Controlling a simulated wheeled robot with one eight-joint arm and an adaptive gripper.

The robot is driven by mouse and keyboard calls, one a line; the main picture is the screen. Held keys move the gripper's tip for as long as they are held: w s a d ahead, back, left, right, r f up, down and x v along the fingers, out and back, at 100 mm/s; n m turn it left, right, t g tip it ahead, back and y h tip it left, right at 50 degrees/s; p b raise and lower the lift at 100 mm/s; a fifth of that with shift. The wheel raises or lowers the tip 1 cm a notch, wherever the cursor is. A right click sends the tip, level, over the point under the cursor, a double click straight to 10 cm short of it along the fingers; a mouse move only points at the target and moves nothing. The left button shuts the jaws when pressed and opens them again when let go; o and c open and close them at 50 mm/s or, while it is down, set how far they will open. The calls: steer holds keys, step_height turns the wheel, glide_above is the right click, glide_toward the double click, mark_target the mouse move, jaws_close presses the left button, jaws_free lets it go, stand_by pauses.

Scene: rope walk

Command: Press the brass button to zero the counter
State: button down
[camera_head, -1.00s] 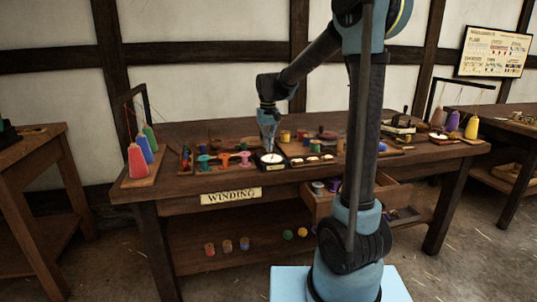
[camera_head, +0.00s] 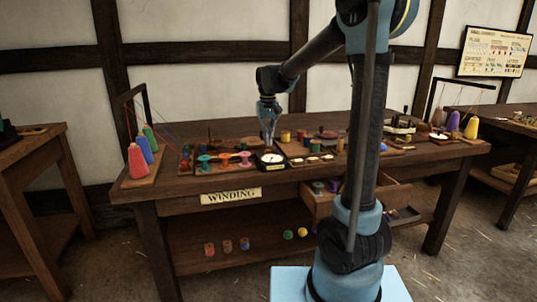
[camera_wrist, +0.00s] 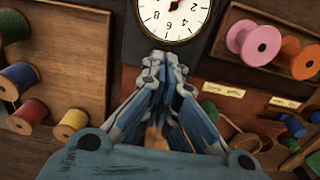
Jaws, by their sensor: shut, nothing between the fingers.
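The counter is a dark box with a round white dial (camera_head: 271,157) near the front edge of the winding table. My gripper (camera_head: 269,143) points down just above and behind the dial. In the wrist view its fingertips (camera_wrist: 163,62) are together and empty, over the dark casing just beside the dial. I cannot make out the brass button; it may be hidden by the fingers.
A rack of colored spools (camera_wrist: 270,45) stands beside the counter, and a wooden spool board (camera_wrist: 62,55) lies on its other side. Thread cones (camera_head: 138,160) stand at the table's left end. A drawer (camera_head: 318,203) is open below the tabletop.

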steer(key=shift+r, duration=2)
